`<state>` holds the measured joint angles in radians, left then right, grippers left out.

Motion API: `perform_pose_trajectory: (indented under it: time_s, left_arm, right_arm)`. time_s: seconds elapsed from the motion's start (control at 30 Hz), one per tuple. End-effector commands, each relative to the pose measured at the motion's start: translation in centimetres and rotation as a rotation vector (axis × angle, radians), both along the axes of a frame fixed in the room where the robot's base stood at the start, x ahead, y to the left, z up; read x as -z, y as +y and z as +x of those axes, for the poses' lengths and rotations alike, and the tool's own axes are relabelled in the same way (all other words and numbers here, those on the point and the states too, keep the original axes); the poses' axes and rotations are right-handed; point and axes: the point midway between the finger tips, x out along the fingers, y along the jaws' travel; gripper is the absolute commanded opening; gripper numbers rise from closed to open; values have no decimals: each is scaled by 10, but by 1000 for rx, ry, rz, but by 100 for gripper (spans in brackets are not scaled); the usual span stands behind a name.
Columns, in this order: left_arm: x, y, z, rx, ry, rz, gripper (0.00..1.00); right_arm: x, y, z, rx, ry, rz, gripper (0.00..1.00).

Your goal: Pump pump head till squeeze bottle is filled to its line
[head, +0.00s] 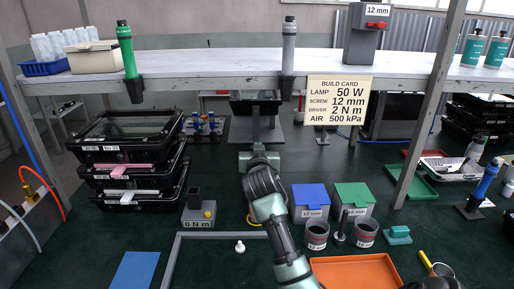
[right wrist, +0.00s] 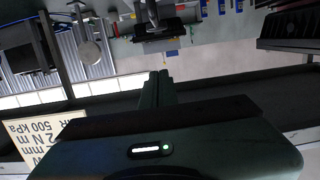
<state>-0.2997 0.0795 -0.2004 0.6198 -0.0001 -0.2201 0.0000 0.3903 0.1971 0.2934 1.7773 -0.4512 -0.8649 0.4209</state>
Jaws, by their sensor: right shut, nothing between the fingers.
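My right arm reaches forward from the bottom middle of the head view; its gripper (right wrist: 158,76) shows in the right wrist view with the fingers together and nothing between them. In the head view the fingertips are hard to make out. Two teal bottles (head: 473,47) with dark tops stand on the shelf at the far right, apart from my gripper. A grey-white bottle (head: 475,149) stands by a tray at the right; I cannot tell whether it is the squeeze bottle. No fill line is legible. My left gripper is not in view.
Stacked black crates (head: 128,150) stand at the left. Blue (head: 310,195) and green (head: 353,194) lidded bins and two grey cups (head: 316,235) stand right of my arm, behind an orange tray (head: 357,271). The shelf (head: 210,62) crosses above the green bench.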

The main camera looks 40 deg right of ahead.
Motion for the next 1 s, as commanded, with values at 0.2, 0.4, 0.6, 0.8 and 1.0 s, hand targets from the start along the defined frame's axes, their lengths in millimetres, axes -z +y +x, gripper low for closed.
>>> perform_pose_trajectory:
  time_s: [0.2,0.4,0.6,0.8,1.0]
  left_arm:
    - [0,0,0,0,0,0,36]
    - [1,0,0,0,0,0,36]
    - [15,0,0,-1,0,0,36]
    - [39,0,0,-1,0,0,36]
    - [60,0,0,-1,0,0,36]
  right_arm:
    - [-1,0,0,1,-15,18,0]
    - [0,-1,1,2,-13,15,0]
    - [5,-15,17,3,-13,15,0]
    - [13,-42,49,4,-13,14,0]
    - [18,-67,78,4,-13,14,0]
